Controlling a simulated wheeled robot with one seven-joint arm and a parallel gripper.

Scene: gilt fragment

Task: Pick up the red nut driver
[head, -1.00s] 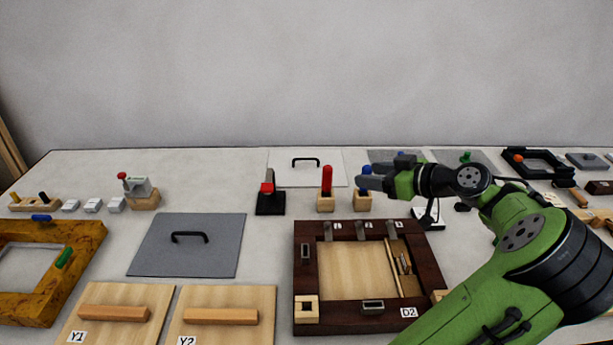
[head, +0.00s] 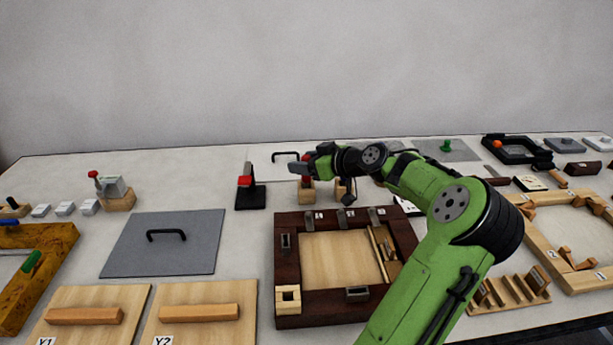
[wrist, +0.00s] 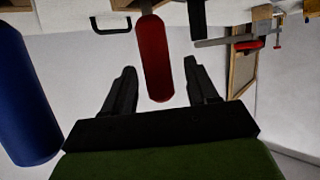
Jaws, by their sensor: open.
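The red nut driver's handle (wrist: 154,58) shows in the wrist view between the two fingers of my gripper (wrist: 159,72), with a gap on either side. In the head view my gripper (head: 303,166) is in front of the red nut driver (head: 307,184) and hides most of it. It stands upright in a small wooden block (head: 307,196). My gripper is open, and no contact with the handle shows. How deep the handle lies between the fingers is hard to tell.
A blue handle (wrist: 22,95) stands close on the left in the wrist view. A black stand with a red part (head: 250,190) is left of my gripper in the head view. A dark wooden frame (head: 290,308) lies in front. A grey panel with a black handle (head: 135,255) is at left.

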